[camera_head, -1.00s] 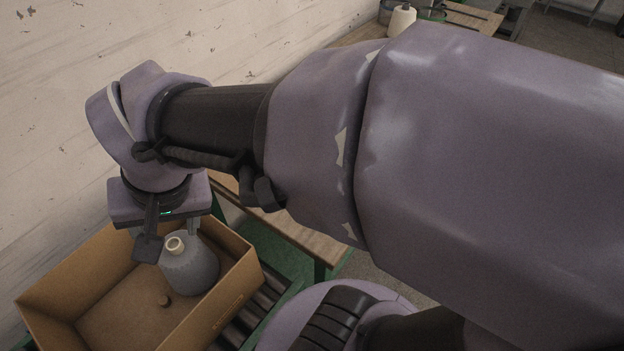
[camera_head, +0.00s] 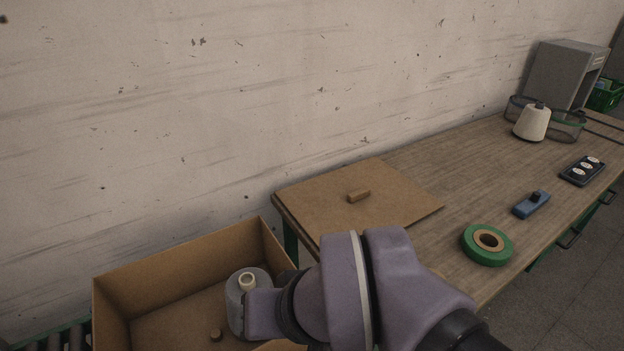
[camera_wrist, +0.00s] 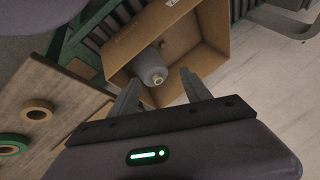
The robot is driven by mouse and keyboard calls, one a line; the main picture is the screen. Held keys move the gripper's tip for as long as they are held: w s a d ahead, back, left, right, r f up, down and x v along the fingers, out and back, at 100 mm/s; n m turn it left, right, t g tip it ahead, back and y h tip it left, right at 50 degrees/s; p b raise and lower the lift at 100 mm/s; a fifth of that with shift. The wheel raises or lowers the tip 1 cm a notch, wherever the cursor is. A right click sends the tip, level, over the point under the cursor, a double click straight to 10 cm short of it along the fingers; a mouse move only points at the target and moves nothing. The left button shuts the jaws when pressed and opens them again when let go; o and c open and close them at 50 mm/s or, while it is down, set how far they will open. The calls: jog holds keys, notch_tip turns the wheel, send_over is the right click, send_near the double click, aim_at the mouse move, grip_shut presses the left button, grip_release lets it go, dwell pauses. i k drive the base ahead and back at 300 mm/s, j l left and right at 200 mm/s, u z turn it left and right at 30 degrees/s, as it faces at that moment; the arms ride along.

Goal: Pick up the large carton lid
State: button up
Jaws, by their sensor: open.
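The large carton lid is a flat brown board (camera_head: 318,206) with a small block-shaped handle (camera_head: 359,196) on top. It lies flat on the near left end of the wooden table, by the wall, with its front edge partly behind my arm. In the wrist view my gripper (camera_wrist: 160,82) is open, with nothing between its fingers. It points toward the open carton (camera_wrist: 205,62), apart from the lid.
The open carton (camera_head: 180,257) holds a grey cone (camera_head: 234,305) and a small brown piece (camera_head: 215,334). On the table are green tape (camera_head: 487,246), a blue tool (camera_head: 531,204), a dark case (camera_head: 581,171) and a pale cone (camera_head: 532,122). The wall (camera_head: 250,90) stands close behind.

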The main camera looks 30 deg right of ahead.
aim_at(369, 192)
jog(key=k+l, duration=0.15)
jog(key=l, duration=0.2)
jog(key=k+l, duration=0.1)
jog(key=l, duration=0.25)
jog(key=k+l, duration=0.15)
jog(key=l, duration=0.15)
jog(key=k+l, duration=0.1)
jog(key=l, duration=0.25)
jog(key=k+l, duration=0.15)
jog(key=l, duration=0.2)
jog(key=i+l, duration=0.55)
